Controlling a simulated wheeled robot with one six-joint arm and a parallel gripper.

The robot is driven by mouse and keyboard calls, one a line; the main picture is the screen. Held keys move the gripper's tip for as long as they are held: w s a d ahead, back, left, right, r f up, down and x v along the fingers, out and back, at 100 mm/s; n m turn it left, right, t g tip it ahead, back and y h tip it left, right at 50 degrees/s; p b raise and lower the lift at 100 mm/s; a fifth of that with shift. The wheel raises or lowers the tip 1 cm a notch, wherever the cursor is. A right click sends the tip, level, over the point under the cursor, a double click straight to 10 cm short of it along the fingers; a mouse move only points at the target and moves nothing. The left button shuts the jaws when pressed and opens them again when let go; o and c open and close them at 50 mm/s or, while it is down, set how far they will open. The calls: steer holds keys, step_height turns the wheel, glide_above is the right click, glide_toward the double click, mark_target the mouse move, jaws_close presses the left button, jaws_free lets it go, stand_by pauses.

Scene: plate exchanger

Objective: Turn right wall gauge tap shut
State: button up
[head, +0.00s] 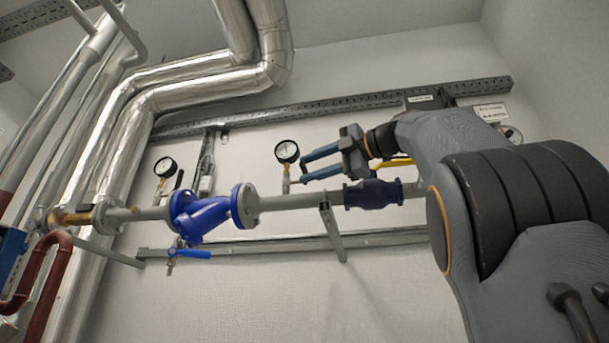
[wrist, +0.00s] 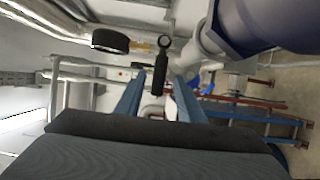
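The right wall gauge (head: 287,152) has a white dial and black rim and stands on a short stem above the grey pipe. It shows from the side in the wrist view (wrist: 110,40). Its tap has a black lever handle (wrist: 159,72) with a ring end, seen between my finger tips in the wrist view. My gripper (head: 305,168) points left at the tap just right of the gauge stem. Its two blue fingers are open, one on each side of the handle, with visible gaps. In the head view the handle is hard to make out behind the fingers.
A second gauge (head: 165,167) with a black tap lever stands farther left. A blue valve (head: 205,215) and a dark blue fitting (head: 373,193) sit on the grey pipe (head: 290,201) below my gripper. A yellow handle (head: 392,162) is close to my wrist. A perforated rail runs above.

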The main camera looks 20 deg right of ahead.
steer(key=shift+v, duration=2.75)
